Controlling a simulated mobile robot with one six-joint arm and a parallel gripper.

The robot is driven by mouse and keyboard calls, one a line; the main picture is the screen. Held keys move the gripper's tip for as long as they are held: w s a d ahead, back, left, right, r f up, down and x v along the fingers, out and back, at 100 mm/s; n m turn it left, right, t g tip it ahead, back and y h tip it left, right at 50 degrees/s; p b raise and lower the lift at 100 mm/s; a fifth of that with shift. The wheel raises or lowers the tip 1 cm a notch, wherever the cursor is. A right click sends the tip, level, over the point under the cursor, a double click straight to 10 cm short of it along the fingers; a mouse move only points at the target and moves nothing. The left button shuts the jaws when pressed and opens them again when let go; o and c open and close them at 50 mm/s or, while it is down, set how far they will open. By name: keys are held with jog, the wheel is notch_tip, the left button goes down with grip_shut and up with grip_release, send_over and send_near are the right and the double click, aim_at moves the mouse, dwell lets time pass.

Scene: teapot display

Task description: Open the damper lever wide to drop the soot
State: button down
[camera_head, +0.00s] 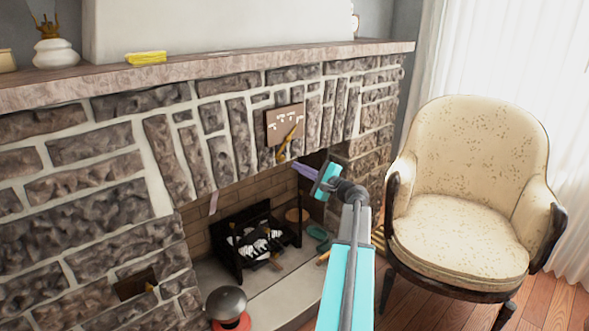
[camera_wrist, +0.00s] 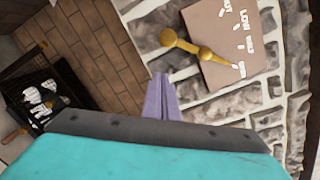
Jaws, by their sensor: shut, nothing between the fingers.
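The brass damper lever (camera_head: 287,142) is mounted on a brown plate (camera_head: 272,127) on the stone fireplace front. In the head view it slants from a thick lower-left end to a thin upper-right tip. The wrist view shows the lever (camera_wrist: 190,46) with its round knob at left and its thin tip near a white mark at the plate's edge. The fingers (camera_wrist: 160,92) appear apart from the knob.
The firebox holds a dark grate (camera_head: 240,262) with pale logs. The mantel (camera_head: 210,64) runs above, with a yellow object (camera_head: 146,57) on it. A cream armchair (camera_head: 465,200) stands right of my arm. A dark round-topped object (camera_head: 226,302) sits at the hearth's front.

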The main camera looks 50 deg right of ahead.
jog(key=s+p, duration=0.1)
jog(key=s, duration=0.9)
jog(key=shift+a+f, duration=0.35)
